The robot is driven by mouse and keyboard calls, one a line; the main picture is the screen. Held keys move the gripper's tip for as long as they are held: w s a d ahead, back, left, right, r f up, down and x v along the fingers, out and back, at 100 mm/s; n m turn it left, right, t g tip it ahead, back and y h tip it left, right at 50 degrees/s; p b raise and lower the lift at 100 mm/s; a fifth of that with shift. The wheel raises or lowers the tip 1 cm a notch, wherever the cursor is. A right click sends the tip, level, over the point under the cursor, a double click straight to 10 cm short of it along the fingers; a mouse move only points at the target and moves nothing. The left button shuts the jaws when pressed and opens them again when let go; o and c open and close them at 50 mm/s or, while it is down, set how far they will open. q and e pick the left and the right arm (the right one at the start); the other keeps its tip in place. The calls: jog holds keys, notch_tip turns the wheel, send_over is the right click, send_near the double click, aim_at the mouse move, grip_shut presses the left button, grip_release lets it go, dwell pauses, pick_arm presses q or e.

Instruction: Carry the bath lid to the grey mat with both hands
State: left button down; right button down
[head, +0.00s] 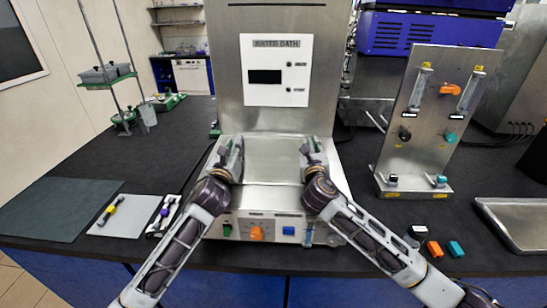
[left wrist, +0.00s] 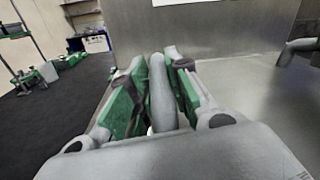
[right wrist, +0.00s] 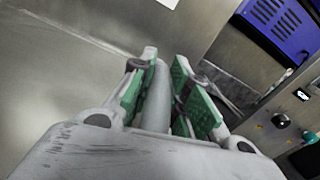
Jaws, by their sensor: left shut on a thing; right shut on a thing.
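The bath lid (head: 272,158) is a flat silvery metal plate on top of the water bath, below its upright panel. I cannot tell whether it rests on the bath or sits slightly above it. My left gripper (head: 232,150) is shut on the lid's left handle, a grey bar seen between the green pads in the left wrist view (left wrist: 160,95). My right gripper (head: 312,150) is shut on the right handle, which shows in the right wrist view (right wrist: 156,100). The dark grey mat (head: 55,210) lies flat and bare at the left of the bench.
A light grey pad (head: 128,228) with a yellow-banded tool lies between mat and bath, beside a white holder (head: 163,216). A panel with valves (head: 430,120) stands at right, near small coloured blocks (head: 435,248) and a metal tray (head: 515,222). A green-based stand (head: 122,115) is behind left.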

pick_arm(q)
jog(key=shift+r, duration=0.3)
pick_arm(e)
jog(key=shift+r, duration=0.25)
